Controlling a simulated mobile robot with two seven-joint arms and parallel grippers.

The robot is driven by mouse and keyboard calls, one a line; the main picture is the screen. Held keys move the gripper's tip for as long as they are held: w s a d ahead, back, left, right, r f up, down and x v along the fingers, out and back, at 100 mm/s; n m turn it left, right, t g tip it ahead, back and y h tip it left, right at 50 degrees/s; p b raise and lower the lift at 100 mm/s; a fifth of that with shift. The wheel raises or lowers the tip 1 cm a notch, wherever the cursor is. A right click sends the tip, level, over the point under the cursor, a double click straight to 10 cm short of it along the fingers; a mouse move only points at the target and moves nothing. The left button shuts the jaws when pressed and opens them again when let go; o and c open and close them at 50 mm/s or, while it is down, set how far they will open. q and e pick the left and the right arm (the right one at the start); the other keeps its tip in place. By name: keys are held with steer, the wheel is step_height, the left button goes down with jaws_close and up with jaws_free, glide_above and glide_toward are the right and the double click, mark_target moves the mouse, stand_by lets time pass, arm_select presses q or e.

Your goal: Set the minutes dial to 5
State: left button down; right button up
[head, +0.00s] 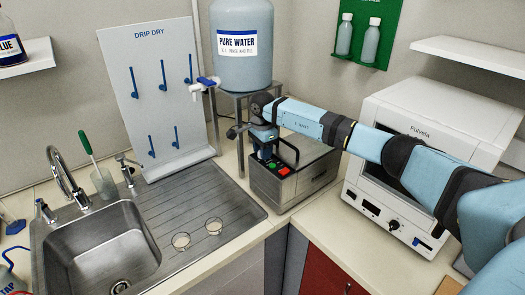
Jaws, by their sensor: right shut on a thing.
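The grey metal bath (290,182) stands on the counter right of the sink. Its sloped control panel carries a green button (271,165), a red button (284,171) and small dark parts. My right gripper (264,153) points down at the back left part of this panel. It is shut on what appears to be the minutes dial, which the fingers hide. The dial's pointer and scale numbers cannot be read. My left gripper is not in view.
The sink (100,250) lies left.

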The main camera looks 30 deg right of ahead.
steer(key=shift+m+b, duration=0.3)
steer(key=shift+m, duration=1.8)
steer(key=o, duration=0.9)
